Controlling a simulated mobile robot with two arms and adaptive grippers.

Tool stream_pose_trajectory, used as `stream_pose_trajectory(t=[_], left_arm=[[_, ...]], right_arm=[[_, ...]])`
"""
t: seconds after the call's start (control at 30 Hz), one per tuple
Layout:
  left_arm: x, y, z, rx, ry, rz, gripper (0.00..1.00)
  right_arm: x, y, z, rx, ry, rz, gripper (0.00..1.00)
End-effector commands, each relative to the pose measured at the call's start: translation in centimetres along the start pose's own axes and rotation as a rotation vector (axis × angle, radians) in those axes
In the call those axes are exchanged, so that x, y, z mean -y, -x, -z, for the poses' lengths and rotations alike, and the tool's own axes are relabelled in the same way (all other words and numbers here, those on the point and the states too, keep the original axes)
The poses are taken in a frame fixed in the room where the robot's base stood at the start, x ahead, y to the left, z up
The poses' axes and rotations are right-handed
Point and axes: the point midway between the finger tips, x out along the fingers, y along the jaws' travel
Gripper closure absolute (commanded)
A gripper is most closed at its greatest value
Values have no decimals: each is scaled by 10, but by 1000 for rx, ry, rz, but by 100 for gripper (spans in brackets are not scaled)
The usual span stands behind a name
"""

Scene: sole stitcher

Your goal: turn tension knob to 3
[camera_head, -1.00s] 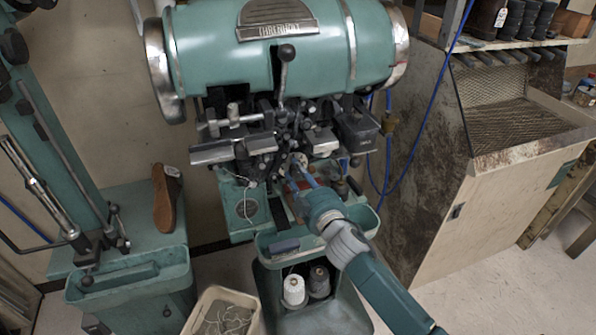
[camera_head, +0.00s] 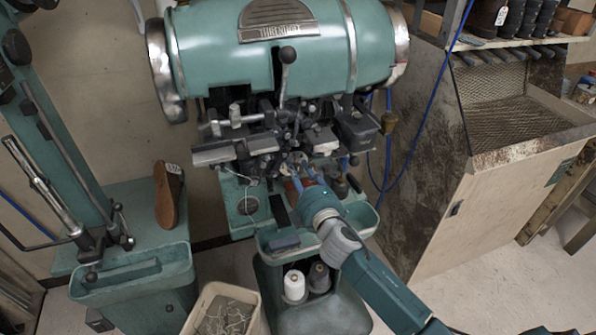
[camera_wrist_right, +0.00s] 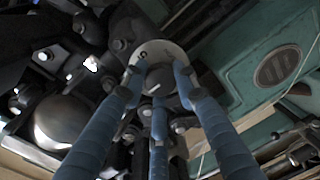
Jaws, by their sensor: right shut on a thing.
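The teal stitching machine (camera_head: 280,50) fills the top middle of the head view. In the right wrist view, the dark round tension knob (camera_wrist_right: 160,79) has a slot-like pale mark and sits in front of a pale dial disc (camera_wrist_right: 152,50). The disc's markings are too small to read surely, so I cannot tell the setting. My right gripper (camera_wrist_right: 158,86) is shut on the knob, with its blue fingers around it. In the head view, my right gripper (camera_head: 300,172) reaches the machine's front mechanism, and its fingers mostly hide the knob. My left gripper is not in view.
Dark levers and metal parts crowd around the knob. A teal tray (camera_head: 285,242) and thread spools (camera_head: 294,285) are below. A shoe sole (camera_head: 168,195) stands at left, near a teal bin (camera_head: 135,275). A wooden cabinet (camera_head: 500,190) stands at right.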

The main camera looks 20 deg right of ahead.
Motion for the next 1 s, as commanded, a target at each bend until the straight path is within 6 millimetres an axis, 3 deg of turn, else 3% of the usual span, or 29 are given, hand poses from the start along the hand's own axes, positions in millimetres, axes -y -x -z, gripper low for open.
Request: stream_pose_trajectory(t=[0.7, 0.73, 0.8, 1.0], left_arm=[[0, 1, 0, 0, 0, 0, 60], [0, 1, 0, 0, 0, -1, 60], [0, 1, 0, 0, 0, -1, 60], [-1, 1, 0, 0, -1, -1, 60]], right_arm=[[5, 1, -3, 12, 76, 8, 97], [5, 1, -3, 12, 76, 8, 67], [4, 1, -3, 11, 76, 7, 53], [2, 0, -2, 8, 75, 3, 52]])
